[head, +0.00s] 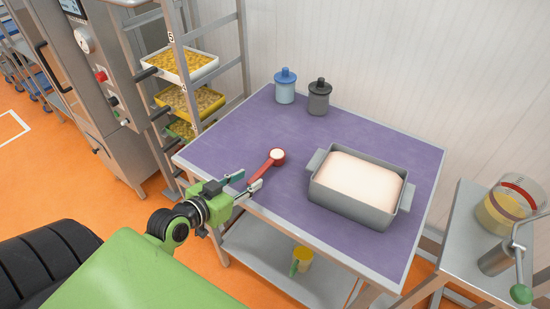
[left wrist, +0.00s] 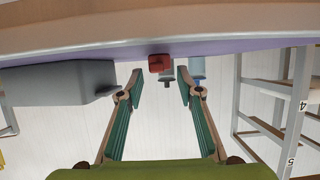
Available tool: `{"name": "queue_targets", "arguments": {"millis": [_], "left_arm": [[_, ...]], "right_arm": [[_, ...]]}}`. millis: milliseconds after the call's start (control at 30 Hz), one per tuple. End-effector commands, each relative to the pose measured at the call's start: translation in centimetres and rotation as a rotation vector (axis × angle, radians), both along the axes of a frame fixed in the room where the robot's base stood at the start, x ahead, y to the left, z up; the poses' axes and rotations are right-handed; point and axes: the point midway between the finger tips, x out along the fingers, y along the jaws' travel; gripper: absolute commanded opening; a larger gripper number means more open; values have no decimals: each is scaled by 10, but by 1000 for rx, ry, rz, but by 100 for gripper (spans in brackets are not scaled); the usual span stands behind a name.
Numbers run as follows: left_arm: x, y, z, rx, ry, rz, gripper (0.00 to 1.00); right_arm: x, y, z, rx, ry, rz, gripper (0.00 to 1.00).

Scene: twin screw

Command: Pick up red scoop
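The red scoop (head: 265,167) lies on the purple table top (head: 225,140), its round bowl holding something white and its handle pointing toward my left gripper (head: 245,183). In the left wrist view the end of the red scoop (left wrist: 159,63) shows just beyond and between the fingertips of my left gripper (left wrist: 160,88). The left gripper is open, at the table's near edge, with its fingers on either side of the handle's line. I see no contact with the handle. My right gripper is not in view.
A grey bin (head: 347,203) of white material stands right of the scoop. A blue jar (head: 286,90) and a dark grey jar (head: 319,101) stand at the back. A rack (head: 183,50) with trays is at the left. The table's left part is clear.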

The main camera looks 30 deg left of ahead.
Motion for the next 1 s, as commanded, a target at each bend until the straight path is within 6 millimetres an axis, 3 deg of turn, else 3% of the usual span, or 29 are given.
{"name": "queue_targets", "arguments": {"millis": [267,600,900,933,1000], "left_arm": [[19,-2,-6,-1,-1,-1,33],[58,-8,-20,-1,0,0,33],[63,-8,-24,1,1,0,33],[63,-8,-24,1,1,0,31],[63,-8,-24,1,1,0,13]], "right_arm": [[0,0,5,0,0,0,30],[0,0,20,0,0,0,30],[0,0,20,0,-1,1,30],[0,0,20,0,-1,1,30],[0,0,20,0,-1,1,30]]}}
